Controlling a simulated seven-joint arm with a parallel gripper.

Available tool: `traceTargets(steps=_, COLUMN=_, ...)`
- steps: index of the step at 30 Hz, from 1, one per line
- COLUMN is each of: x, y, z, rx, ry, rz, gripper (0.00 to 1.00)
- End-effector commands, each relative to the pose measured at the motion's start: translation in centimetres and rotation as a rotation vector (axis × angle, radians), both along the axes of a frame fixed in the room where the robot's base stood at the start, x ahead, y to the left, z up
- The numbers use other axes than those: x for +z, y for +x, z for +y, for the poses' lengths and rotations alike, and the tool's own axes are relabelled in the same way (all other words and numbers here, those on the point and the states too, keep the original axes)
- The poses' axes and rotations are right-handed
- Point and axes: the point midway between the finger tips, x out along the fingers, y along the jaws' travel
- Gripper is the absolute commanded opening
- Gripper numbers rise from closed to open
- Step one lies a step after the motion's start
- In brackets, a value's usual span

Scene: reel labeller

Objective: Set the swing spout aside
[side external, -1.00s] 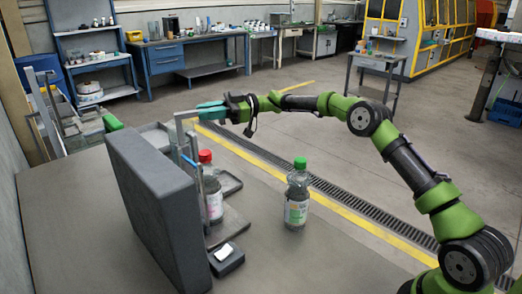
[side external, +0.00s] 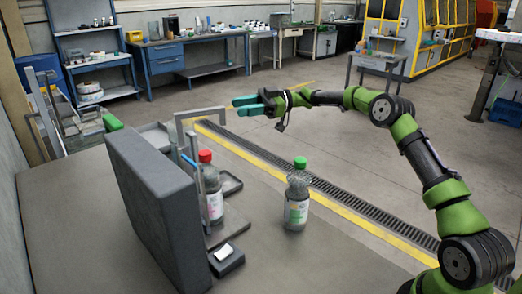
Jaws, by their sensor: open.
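The swing spout (side external: 200,112) is a grey bent bar on an upright behind the dark grey panel. Its arm reaches right and its end turns down, above and behind the red-capped bottle (side external: 213,196). My gripper (side external: 237,105) has teal fingers, is open and empty, and is apart from the spout, just right of its end. The lower part of the spout's upright is partly hidden by the panel and frame.
A large dark grey panel (side external: 155,210) stands at the left of the bench. A green-capped bottle (side external: 297,205) stands upright on the right. A small black box with a white label (side external: 224,252) sits in front. Bench room is free around the green-capped bottle.

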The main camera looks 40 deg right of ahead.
Motion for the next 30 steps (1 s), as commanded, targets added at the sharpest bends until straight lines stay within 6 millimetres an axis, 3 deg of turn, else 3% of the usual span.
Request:
traceTargets(steps=3, x=0.0, y=-1.0, z=-2.6, rx=-0.003, ry=0.001, rz=0.0, gripper=0.42)
traceTargets(steps=9, x=-0.1, y=-2.0, z=-5.1, rx=0.0, ry=0.0, rz=0.0, gripper=0.42)
traceTargets(steps=21, x=-0.1, y=-2.3, z=-5.8, rx=0.002, ry=0.0, rz=0.0, gripper=0.42)
traceTargets(steps=22, x=-0.1, y=-2.3, z=-5.8, rx=0.003, ry=-0.001, rz=0.0, gripper=0.38)
traceTargets(steps=26, x=0.7, y=-2.1, z=-3.5, rx=0.04, ry=-0.008, rz=-0.011, gripper=0.18)
traceTargets(steps=29, x=3.0, y=-2.3, z=1.2, rx=0.116, ry=-0.034, rz=-0.045, gripper=0.02)
traceTargets(steps=30, x=4.3, y=-2.4, z=3.7, rx=0.147, ry=-0.039, rz=-0.054, gripper=0.0)
